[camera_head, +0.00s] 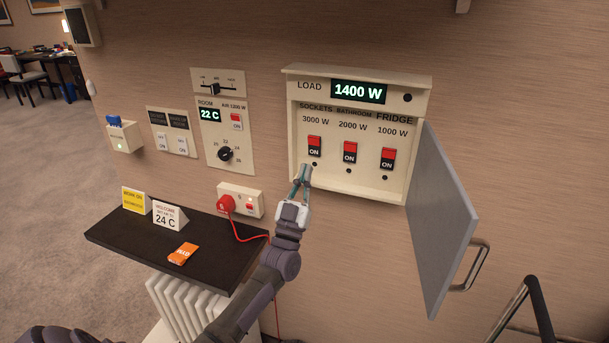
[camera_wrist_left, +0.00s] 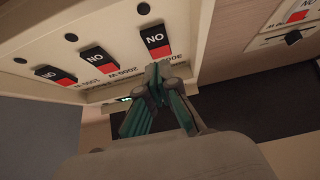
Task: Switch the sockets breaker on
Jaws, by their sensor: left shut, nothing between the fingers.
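The breaker box (camera_head: 295,100) is open on the wall, with LOAD 1400 W on its display (camera_head: 359,92). The sockets breaker (camera_head: 314,147), marked 3000 W, is the leftmost of three rockers. Like the bathroom (camera_head: 350,153) and fridge (camera_head: 388,159) ones, it shows a red upper part and a black lower part reading ON. The small round lamp below each looks dark. My left gripper (camera_head: 305,171) is shut and empty, its tips just below and slightly left of the sockets breaker. In the left wrist view, the sockets breaker (camera_wrist_left: 155,41) appears just beyond the fingertips (camera_wrist_left: 160,70); contact is unclear.
The box's grey door (camera_head: 442,220) hangs open on the right with a metal handle (camera_head: 472,265). A dark shelf (camera_head: 220,257) with cards is below left. A wall socket (camera_head: 246,199) holds a red plug (camera_head: 226,204) with a cord. A room thermostat (camera_head: 222,135) is left of the box.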

